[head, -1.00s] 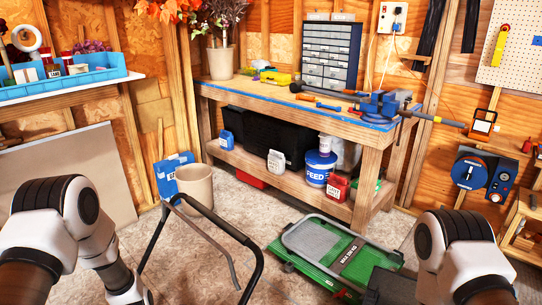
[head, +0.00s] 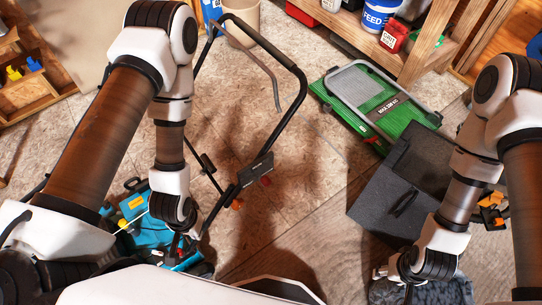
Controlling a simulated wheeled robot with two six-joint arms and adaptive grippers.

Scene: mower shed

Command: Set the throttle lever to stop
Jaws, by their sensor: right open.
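The mower's black handlebar (head: 300,95) rises in the middle of the head view, and its blue body (head: 150,230) is at lower left, partly behind my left arm. A dark plate (head: 256,170) sits on the handle's lower right side, with a small red part (head: 266,181) and an orange part (head: 236,204) close by. I cannot tell which part is the throttle lever or how it is set. My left gripper (head: 180,250) points down over the blue body; its fingers are unclear. My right gripper (head: 406,291) is open at the bottom right, apart from the handlebar.
A green and grey platform (head: 375,100) and a dark grey box (head: 400,185) lie on the floor at right. A dark shaggy mat (head: 430,292) is under my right gripper. A workbench shelf (head: 430,60) holds containers at top right. Bare floor (head: 310,190) lies between.

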